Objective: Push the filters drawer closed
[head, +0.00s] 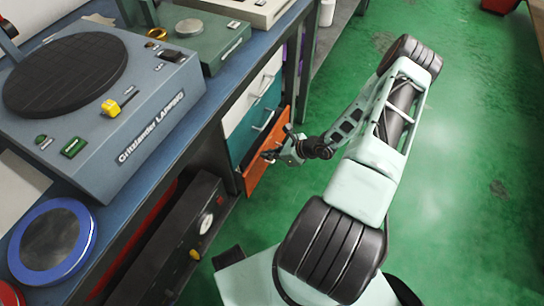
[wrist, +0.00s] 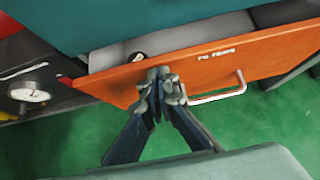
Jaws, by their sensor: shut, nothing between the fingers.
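The filters drawer has an orange front (head: 256,177) and is the lowest drawer in the unit under the bench. In the wrist view its front (wrist: 112,84) runs across the picture, with a small white label and a silver bar handle (wrist: 222,95) on the right. It stands partly open: a grey inside (wrist: 185,37) shows behind the front, with a small dark and white item (wrist: 138,57) in it. My gripper (head: 271,155) is at the drawer front. In the wrist view its shut fingertips (wrist: 158,74) are at the front, left of the handle; I cannot tell whether they touch it.
A teal drawer (head: 252,127) is above the orange one and a white drawer (head: 250,92) above that. A dark unit with a round gauge (head: 206,223) stands to the left under the blue bench. The green floor (head: 455,170) to the right is clear.

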